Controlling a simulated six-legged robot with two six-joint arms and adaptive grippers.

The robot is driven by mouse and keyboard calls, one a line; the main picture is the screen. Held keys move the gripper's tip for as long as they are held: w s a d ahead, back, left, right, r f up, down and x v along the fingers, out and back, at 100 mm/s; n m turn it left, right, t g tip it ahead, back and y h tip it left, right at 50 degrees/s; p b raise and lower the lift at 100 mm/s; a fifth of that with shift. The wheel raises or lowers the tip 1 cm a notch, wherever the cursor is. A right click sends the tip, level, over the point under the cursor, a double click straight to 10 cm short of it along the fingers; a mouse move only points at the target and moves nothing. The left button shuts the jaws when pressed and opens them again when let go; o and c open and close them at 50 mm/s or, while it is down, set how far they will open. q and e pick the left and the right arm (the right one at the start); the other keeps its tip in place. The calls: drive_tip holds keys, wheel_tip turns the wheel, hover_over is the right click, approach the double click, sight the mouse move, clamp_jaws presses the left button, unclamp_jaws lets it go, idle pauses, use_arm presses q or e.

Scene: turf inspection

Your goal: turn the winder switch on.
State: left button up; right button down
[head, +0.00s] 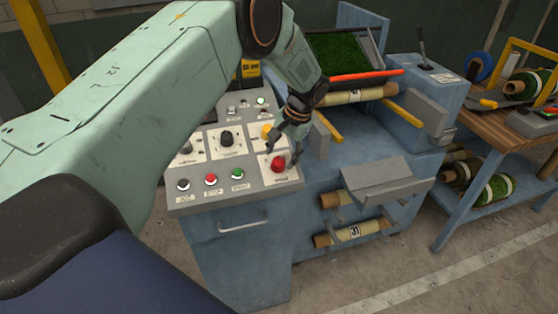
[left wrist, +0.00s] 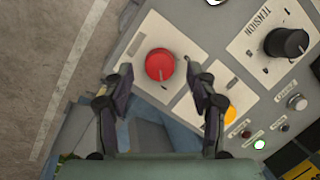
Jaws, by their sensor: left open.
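The grey control panel (head: 255,182) on the blue machine carries several knobs and buttons. A red round knob (head: 278,163) sits at its right front corner. It also shows in the left wrist view (left wrist: 160,64), on a pale plate, with a short light mark on its face. I cannot read which control is labelled as the winder switch. My left gripper (head: 284,152) is open over the red knob. In the left wrist view its two fingers stand on either side of the knob, apart from it and empty. My right gripper is not in view.
A yellow knob (head: 266,131) lies just behind the red one. A green lamp (head: 261,100) glows. Turf rollers (head: 355,94) and yellow-tipped bars (head: 403,113) stand to the right.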

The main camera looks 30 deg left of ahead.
use_arm(q)
wheel_tip(320, 180, up, 8)
hover_over(290, 185)
drive_tip(key=w+a, duration=0.2)
drive_tip(key=shift+d+r, duration=0.15)
drive_tip(key=shift+d, duration=0.1)
drive_tip(key=shift+w, duration=0.1)
drive_tip(key=s+d+f+h, duration=0.2)
drive_tip(key=s+d+f, duration=0.2)
drive_tip(key=s+f, duration=0.6)
drive_tip(key=s+d+f+h, duration=0.1)
drive_tip(key=s+d+f, duration=0.3)
drive_tip(key=s+f, duration=0.6)
drive_tip(key=s+d+f, duration=0.1)
drive_tip(key=s+f, duration=0.1)
drive_tip(key=s, duration=0.8)
drive_tip(key=s+d+f, duration=0.1)
drive_tip(key=s, duration=1)
wheel_tip(290, 185, down, 18)
drive_tip(key=b, duration=1.8)
drive_tip(key=shift+r+n+t, duration=0.15)
drive_tip(key=shift+n+t, duration=0.15)
